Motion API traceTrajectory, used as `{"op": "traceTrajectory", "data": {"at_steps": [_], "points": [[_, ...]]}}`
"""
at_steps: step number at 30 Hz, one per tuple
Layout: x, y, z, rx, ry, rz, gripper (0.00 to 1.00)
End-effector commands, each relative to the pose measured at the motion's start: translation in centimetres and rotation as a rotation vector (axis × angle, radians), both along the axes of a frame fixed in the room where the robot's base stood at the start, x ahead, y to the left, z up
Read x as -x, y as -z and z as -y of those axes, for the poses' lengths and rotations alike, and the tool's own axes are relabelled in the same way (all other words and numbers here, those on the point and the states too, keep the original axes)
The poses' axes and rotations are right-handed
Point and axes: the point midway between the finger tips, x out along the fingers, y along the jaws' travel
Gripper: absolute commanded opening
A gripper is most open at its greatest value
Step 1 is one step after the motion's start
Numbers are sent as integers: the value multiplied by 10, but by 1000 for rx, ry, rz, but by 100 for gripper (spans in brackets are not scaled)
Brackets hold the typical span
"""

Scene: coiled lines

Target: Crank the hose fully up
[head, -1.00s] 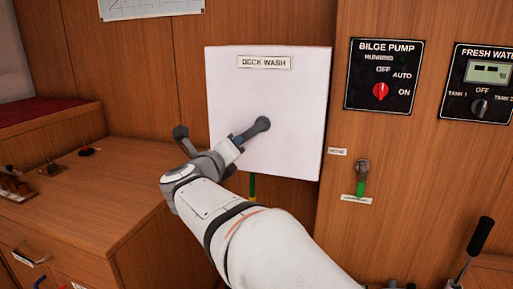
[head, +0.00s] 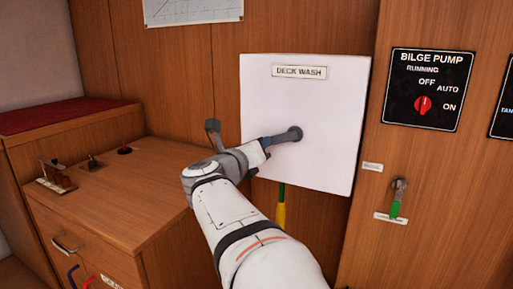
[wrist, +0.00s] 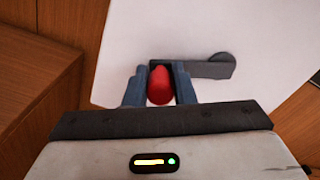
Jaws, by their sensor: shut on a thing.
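The white hose reel box (head: 310,100), labelled DECK WASH, is on the wooden wall. A dark grey crank arm (head: 289,135) with a round hub is on its front, pointing left and slightly down from the hub. In the wrist view the crank arm (wrist: 206,70) ends at a red knob (wrist: 159,87) between my blue-grey fingers. My gripper (head: 267,144) is shut on this knob. The hose (head: 281,212), green above and yellow below, hangs from under the box. Its lower part is hidden behind my arm.
A wooden cabinet (head: 120,190) with levers on top stands left of the box. The bilge pump panel (head: 427,88) and a green-handled valve (head: 397,202) are on the wall to the right. The floor in front is mostly out of view.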

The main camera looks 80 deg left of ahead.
Motion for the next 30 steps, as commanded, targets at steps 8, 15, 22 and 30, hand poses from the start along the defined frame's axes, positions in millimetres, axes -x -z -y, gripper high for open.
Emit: {"op": "traceTrajectory", "data": {"at_steps": [8, 15, 22, 30], "points": [[-2, -4, 0, -6, 5, 2, 34], [1, -2, 0, -2, -1, 2, 45], [7, -2, 5, -1, -3, 1, 45], [35, -3, 39, -1, -4, 1, 45]]}}
